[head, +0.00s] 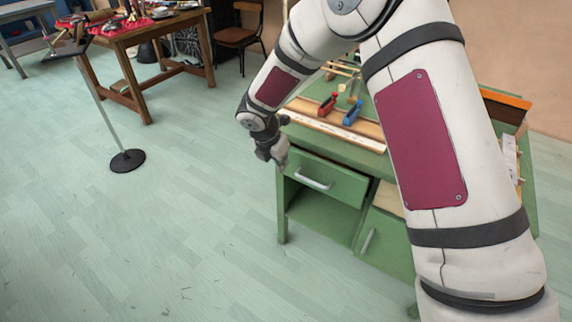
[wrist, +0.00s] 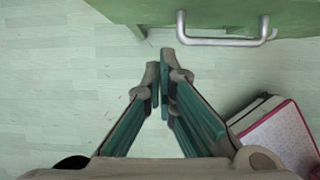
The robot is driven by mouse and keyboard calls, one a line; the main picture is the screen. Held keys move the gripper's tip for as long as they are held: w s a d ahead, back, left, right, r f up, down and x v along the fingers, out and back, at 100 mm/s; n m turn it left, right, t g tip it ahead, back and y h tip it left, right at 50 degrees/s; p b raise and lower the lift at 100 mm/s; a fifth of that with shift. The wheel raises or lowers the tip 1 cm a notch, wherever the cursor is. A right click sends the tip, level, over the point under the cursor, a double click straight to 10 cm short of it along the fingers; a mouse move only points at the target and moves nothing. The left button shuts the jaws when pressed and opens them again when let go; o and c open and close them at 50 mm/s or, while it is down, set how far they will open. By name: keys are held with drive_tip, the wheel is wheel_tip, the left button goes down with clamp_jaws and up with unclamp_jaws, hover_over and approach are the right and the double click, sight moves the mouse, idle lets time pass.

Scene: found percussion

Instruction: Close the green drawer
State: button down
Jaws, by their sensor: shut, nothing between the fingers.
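The green drawer (head: 343,185) is at the upper left of the green workbench's front, with a pale bar handle (head: 313,180). I cannot tell how far it stands out. In the wrist view the handle (wrist: 222,42) crosses the top right, below a green surface (wrist: 240,14). My gripper (head: 277,163) is by the drawer's left end in the head view, pointing down. In the wrist view its fingertips (wrist: 160,62) are together, empty, left of the handle and apart from it.
The workbench (head: 283,222) has an open space below the drawer and a handled green front (head: 385,245) at right. Red (head: 327,104) and blue (head: 352,112) tools lie on top. A stand (head: 127,160) and wooden table (head: 150,30) are at left. Floor between is clear.

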drive_tip(key=p+v, duration=0.1)
drive_tip(key=v, duration=0.6)
drive_tip(key=g+y, duration=0.1)
approach(306, 179)
drive_tip(key=f+b, duration=0.1)
drive_tip(key=f, duration=0.2)
drive_tip(key=f+b, duration=0.1)
drive_tip(key=f, duration=0.1)
drive_tip(key=shift+s+a+f+b, duration=0.3)
drive_tip(key=shift+s+f+b, duration=0.05)
drive_tip(key=shift+w+d+r, duration=0.15)
drive_tip(key=shift+w+d, duration=0.65)
drive_tip(key=shift+w, duration=0.15)
drive_tip(key=shift+w+d, duration=0.4)
drive_tip(key=shift+w, duration=0.25)
